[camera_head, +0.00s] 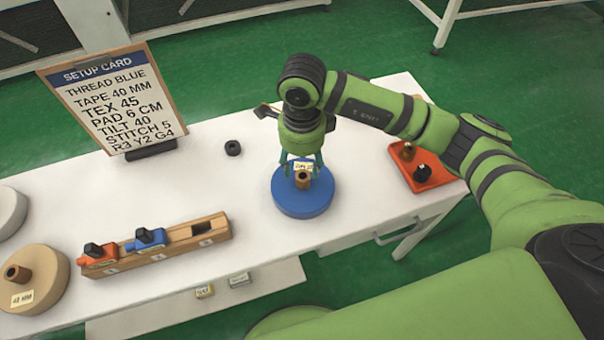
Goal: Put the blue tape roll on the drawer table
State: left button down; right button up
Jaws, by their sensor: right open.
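The blue tape roll (293,207) is a flat blue disc with a brown core and a small label. It lies flat on the white table (255,265), right of the middle. A drawer handle (398,232) shows on this table's front right side. My right gripper (302,168) points down over the roll, its teal fingers open around the core's upper end. I cannot tell whether the fingertips touch the core. My left gripper is not in view.
A wooden holder (158,262) with red and blue pieces stands left of the roll. A tan roll (45,272), a black ring (233,148), and a setup card (112,98) are also left. An orange tray (440,178) with small parts lies right.

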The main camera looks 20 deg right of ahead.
notch_tip(320, 180, up, 6)
jog(key=b, duration=0.1)
dwell(0.6)
